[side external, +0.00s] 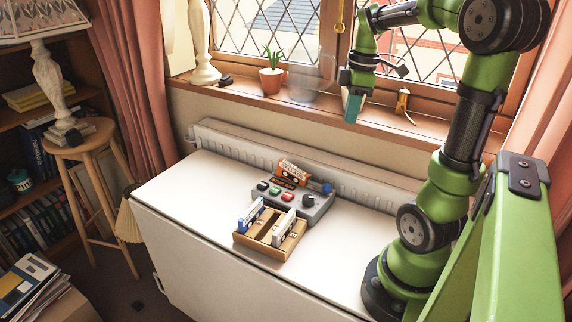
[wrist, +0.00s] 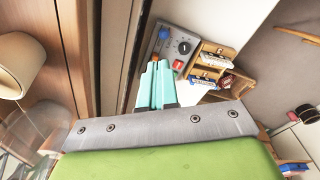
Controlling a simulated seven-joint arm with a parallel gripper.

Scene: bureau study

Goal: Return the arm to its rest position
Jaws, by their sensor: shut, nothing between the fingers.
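My green arm stands at the right end of the white table (side external: 190,185). My gripper (side external: 352,106) hangs high in front of the window, above the back of the table, well clear of everything on it. Its teal fingers are together and hold nothing. In the wrist view the shut fingers of my gripper (wrist: 156,84) point toward the table.
A grey control box (side external: 312,212) with coloured buttons and a wooden tray (side external: 268,249) holding small upright boxes are on the table. They also show in the wrist view. A potted plant (side external: 271,80) stands on the windowsill. The table's left part is clear.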

